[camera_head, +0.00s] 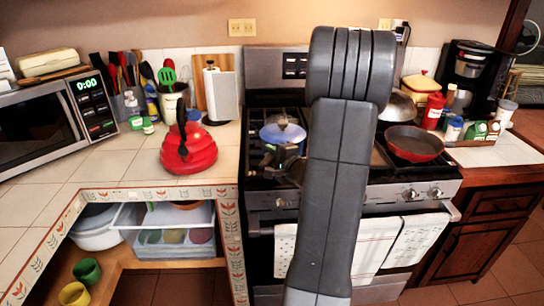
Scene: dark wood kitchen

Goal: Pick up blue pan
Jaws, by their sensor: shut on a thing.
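The blue pan (283,133) is on the left side of the stove, its round blue body facing up towards me. My gripper (272,155) is at the near side of the pan, shut on it. The fingertips are small and dark here, and the exact grip point is hard to make out. My arm hides the area just right of the pan. I cannot tell whether the pan rests on the burner grate or is slightly raised.
A red kettle (188,151) stands on the tiled counter left of the stove. A red pan (414,144) sits on the right of the stove. A utensil holder (172,104) and a microwave (50,122) stand further left. Towels (416,244) hang on the oven handle.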

